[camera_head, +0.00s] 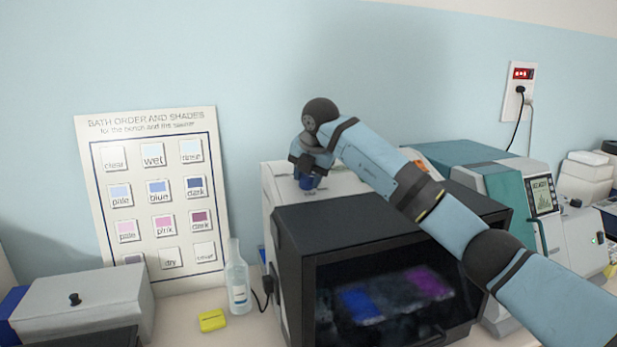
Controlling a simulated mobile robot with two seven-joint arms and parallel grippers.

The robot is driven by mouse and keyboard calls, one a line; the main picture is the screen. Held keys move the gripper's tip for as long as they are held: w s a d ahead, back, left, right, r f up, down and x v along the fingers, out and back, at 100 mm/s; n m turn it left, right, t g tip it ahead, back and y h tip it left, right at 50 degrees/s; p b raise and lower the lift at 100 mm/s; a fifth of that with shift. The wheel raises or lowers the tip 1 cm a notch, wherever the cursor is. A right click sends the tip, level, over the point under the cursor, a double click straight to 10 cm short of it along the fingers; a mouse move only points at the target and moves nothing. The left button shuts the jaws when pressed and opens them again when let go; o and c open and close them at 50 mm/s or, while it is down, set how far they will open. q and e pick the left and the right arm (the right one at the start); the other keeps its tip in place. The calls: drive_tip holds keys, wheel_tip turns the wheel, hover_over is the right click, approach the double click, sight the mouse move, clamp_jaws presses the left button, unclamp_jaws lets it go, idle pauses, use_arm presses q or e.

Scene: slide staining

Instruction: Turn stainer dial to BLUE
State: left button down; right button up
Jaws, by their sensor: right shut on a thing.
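The stainer (290,262) stands in the middle of the bench, a white housing with a dark windowed front. Blue and purple patches show dimly behind its window. My right arm comes in from the right across the stainer. My right gripper (307,183) points down at the left part of the stainer's top and is shut on the dial there. The dial is mostly hidden by the gripper, and its setting cannot be read. My left gripper is not in view.
A chart of bath shades (140,262) leans on the wall. A clear bottle (238,280) and a yellow block (212,321) stand left of the stainer, with a grey box (85,300) farther left. A teal-and-white machine (503,190) with a screen stands at right.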

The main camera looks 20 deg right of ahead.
drive_tip(key=o, duration=0.9)
drive_tip(key=shift+r, duration=0.1)
drive_tip(key=shift+b+v, duration=1.45)
drive_tip(key=shift+v, duration=5.45)
